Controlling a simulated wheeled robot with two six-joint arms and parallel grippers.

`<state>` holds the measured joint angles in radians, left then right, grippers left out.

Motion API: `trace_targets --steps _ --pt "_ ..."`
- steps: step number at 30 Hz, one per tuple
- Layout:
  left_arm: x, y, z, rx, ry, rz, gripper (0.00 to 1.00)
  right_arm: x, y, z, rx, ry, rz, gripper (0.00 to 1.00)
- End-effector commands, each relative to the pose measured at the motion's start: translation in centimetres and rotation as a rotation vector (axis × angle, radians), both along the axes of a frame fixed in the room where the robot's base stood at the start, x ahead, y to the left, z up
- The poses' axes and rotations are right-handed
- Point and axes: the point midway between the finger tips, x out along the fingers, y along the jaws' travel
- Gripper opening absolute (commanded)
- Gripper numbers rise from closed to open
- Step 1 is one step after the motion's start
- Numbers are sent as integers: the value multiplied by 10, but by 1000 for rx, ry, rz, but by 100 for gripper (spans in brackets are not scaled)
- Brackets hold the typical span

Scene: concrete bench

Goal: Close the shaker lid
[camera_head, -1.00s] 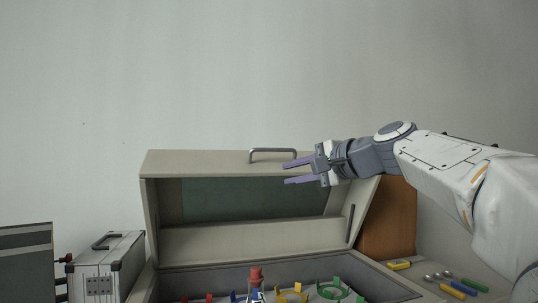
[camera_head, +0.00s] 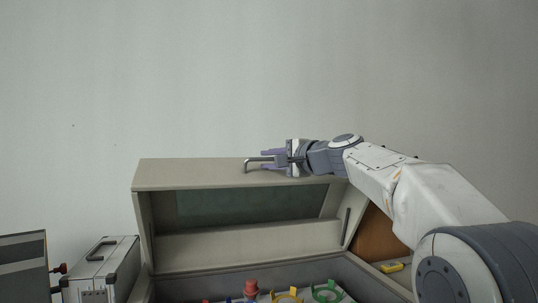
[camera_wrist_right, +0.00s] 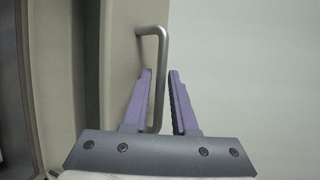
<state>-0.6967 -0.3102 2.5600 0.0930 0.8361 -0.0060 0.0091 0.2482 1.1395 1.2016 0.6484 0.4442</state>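The shaker's lid (camera_head: 237,244) stands open and tilted up above the box in the head view. Its glass window (camera_head: 250,204) faces me. A metal bar handle (camera_head: 258,159) sits on the lid's top edge and also shows in the right wrist view (camera_wrist_right: 163,50). My right gripper (camera_head: 266,160) is at the right part of this handle. In the right wrist view my right gripper (camera_wrist_right: 160,72) has its purple fingers apart, with the handle's bar between them, nearer the left finger. Contact cannot be told. My left gripper is not in view.
Inside the shaker are a red-capped bottle (camera_head: 251,287) and yellow (camera_head: 287,297) and green (camera_head: 326,292) ring holders. A silver case (camera_head: 106,268) stands to the left. A brown box (camera_head: 381,236) and a yellow item (camera_head: 392,267) are at the right. Space above the lid is clear.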

Motion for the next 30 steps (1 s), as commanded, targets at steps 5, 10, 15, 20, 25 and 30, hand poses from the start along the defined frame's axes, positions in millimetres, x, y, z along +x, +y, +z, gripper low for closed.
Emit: trace_targets --steps 5,10,15,20,25,30 --pt "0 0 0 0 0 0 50 0 0 -1 0 0 0 26" --pt "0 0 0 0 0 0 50 0 0 0 -1 -1 0 0" --pt "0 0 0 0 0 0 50 0 0 -1 -1 -1 0 0" --pt "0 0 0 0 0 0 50 0 0 -1 -1 0 0 0" --pt "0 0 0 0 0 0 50 0 0 -1 -1 0 0 0" --pt "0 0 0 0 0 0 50 0 0 -1 -1 0 0 0"
